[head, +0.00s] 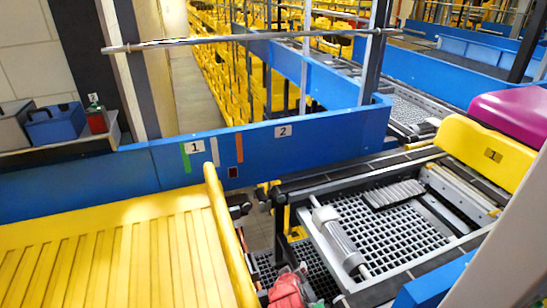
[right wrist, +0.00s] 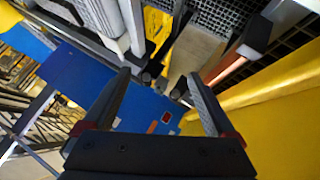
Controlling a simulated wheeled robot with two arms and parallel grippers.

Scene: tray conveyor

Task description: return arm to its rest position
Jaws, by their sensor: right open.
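My right gripper (right wrist: 160,78) is open and empty in the right wrist view. Its two dark fingers stand well apart, with nothing between the tips. The blue panel (right wrist: 85,85) and the yellow slatted surface (right wrist: 285,90) show beyond it. In the head view a pale arm link of mine crosses the lower right corner; I cannot make out the right fingers there. My left arm and gripper are not in view.
In the head view, a yellow slatted tray (head: 120,250) is at left. A long blue panel (head: 110,172) runs behind it. A conveyor grid (head: 395,235) with a grey roller (head: 338,240) is at right, beside a yellow case (head: 480,150). A red object (head: 288,290) shows at the bottom.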

